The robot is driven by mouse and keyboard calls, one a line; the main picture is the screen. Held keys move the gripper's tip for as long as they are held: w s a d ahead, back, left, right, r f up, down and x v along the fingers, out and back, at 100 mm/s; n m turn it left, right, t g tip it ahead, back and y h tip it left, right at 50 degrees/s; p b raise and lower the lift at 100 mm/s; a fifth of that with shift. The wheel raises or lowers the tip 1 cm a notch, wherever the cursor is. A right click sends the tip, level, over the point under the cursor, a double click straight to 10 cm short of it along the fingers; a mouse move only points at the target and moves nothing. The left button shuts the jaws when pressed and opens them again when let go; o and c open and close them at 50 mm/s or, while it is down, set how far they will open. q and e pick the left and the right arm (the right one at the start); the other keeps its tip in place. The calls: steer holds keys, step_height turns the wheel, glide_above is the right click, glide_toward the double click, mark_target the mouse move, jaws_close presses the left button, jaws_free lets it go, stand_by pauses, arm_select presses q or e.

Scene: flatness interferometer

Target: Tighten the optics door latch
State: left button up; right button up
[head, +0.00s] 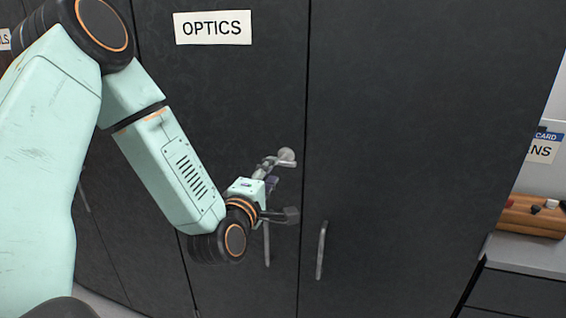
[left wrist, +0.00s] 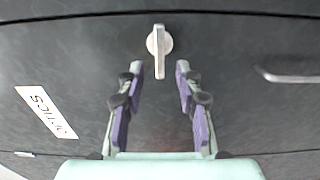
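The optics door latch (head: 286,155) is a pale metal turn knob on the dark cabinet door (head: 225,95) under the "OPTICS" label (head: 213,27). In the left wrist view the latch (left wrist: 159,42) has a round base and a narrow lever in line with the gap between my fingers. My left gripper (head: 279,189) is open and empty at the door. Its purple-padded fingers (left wrist: 159,70) stand either side of the lever's lower end, with visible gaps on both sides. I cannot tell how deep the lever sits between them. My right gripper is not in view.
Two upright bar handles, one on the optics door (head: 267,244) and one on the neighbouring door (head: 320,250), stick out below the gripper. At the right, a wooden block with small pieces (head: 532,214) sits on a grey worktop (head: 525,255).

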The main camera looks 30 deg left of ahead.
mark_target(280, 164)
arm_select(q)
steer(key=x, duration=0.5)
steer(key=shift+w+d+p, duration=0.1)
steer(key=shift+d+p, duration=0.2)
steer(key=shift+d, duration=0.05)
steer(key=shift+w, duration=0.3)
steer(key=shift+w+a, duration=0.2)
steer(key=shift+a, duration=0.15)
steer(key=shift+d, duration=0.1)
steer(key=shift+c, duration=0.3)
steer(key=shift+d, duration=0.15)
steer(key=c, duration=0.3)
jaws_close()
